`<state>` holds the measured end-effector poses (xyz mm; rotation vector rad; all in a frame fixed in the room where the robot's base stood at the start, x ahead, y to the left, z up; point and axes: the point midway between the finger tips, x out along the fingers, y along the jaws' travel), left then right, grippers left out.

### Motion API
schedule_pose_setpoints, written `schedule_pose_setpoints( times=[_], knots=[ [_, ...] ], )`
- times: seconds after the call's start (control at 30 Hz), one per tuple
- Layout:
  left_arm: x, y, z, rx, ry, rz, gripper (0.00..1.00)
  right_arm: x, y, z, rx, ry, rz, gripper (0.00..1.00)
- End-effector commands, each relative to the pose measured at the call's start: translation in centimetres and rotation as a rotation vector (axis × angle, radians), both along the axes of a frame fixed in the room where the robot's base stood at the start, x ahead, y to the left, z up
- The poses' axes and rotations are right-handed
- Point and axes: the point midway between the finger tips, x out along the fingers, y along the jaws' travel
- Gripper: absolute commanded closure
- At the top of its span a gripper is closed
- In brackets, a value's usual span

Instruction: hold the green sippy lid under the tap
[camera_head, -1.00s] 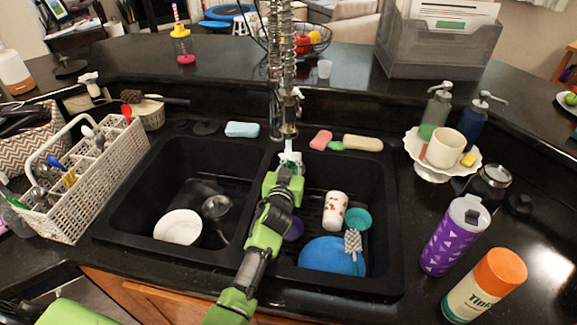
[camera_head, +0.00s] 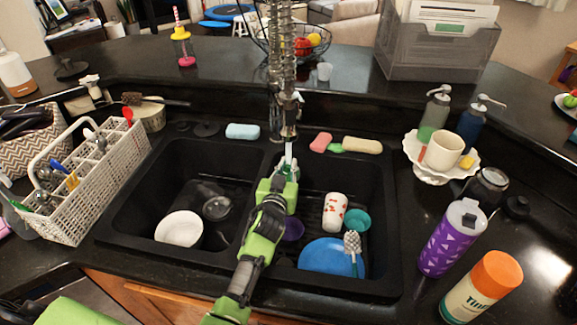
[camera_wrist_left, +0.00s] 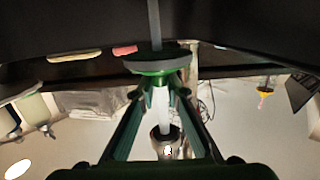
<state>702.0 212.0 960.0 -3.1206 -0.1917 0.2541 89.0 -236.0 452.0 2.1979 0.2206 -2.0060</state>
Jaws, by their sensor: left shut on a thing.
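The green sippy lid (camera_wrist_left: 152,68) is a round disc with a bright green underside and a greyish rim, gripped between the fingertips of my left gripper (camera_wrist_left: 156,82). In the head view the left gripper (camera_head: 285,172) is over the sink, just below the tap (camera_head: 289,125), and the lid is mostly hidden by the gripper. A pale stream of water (camera_head: 289,153) comes down from the tap to the fingertips. In the wrist view the tap (camera_wrist_left: 166,145) and the white stream (camera_wrist_left: 162,108) line up with the lid. My right gripper is not in view.
The right basin holds a white patterned cup (camera_head: 335,212), a teal cup (camera_head: 358,220), a blue plate (camera_head: 322,257) and a brush (camera_head: 353,245). The left basin holds a white bowl (camera_head: 179,229). Sponges (camera_head: 243,131) lie behind the sink.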

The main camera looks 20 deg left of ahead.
Motion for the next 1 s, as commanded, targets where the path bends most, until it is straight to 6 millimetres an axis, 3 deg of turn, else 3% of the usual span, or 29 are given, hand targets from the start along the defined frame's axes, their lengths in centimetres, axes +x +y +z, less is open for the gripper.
schedule_pose_setpoints(
  times=[0.7,1.0],
  knots=[
    [-5.7,-0.5,0.1,-0.002,0.0,0.001,1.0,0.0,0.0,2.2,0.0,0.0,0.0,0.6],
    [-6.2,-0.6,0.1,-0.001,-0.002,0.0,1.0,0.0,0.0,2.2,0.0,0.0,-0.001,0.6]
  ],
)
